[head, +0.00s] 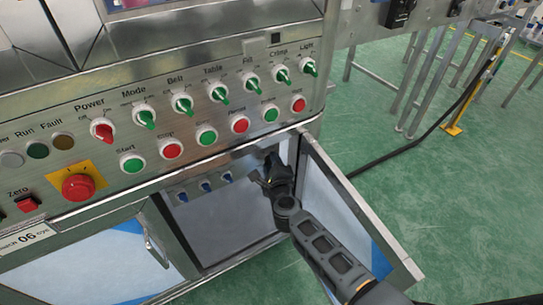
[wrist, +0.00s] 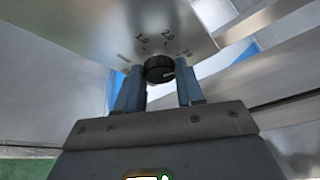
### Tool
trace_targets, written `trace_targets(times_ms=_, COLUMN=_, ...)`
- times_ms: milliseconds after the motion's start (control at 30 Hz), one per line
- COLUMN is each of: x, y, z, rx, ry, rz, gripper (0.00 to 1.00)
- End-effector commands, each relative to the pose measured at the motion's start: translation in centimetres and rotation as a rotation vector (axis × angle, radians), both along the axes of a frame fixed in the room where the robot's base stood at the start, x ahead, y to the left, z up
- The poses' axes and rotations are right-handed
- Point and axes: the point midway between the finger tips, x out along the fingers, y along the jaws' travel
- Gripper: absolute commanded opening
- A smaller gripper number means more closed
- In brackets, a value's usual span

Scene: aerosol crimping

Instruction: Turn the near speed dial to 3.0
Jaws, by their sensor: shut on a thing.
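The black ridged speed dial (wrist: 158,69) shows in the wrist view on a metal panel. Printed marks stand around it, with 1.0 and 2.0 legible above it; a mark to the right is too blurred to read. A pale line shows near the dial's right side, but I cannot tell its exact setting. My gripper (wrist: 160,86) has its two blue-grey fingers on either side of the dial and is shut on it. In the head view my gripper (head: 272,177) reaches into the open cabinet below the control panel, and the dial it holds is hidden.
The open cabinet door (head: 350,205) stands just right of my arm. Several small blue knobs (head: 205,187) sit left of my gripper. The control panel (head: 190,120) with switches and buttons is above.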

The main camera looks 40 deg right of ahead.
Motion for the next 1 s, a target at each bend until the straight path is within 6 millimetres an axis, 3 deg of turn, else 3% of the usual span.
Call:
trace_targets(times_ms=333, x=-0.05, y=-0.06, z=0.17, rx=0.146, ry=-0.028, rz=0.0, gripper=0.07)
trace_targets(times_ms=900, x=-0.04, y=-0.03, z=-0.01, rx=0.174, ry=-0.034, rz=0.002, gripper=0.07)
trace_targets(times_ms=933, x=-0.04, y=-0.03, z=-0.01, rx=0.174, ry=-0.033, rz=0.001, gripper=0.39)
trace_targets(times_ms=1000, x=-0.04, y=-0.04, z=-0.01, rx=0.174, ry=-0.033, rz=0.001, gripper=0.46)
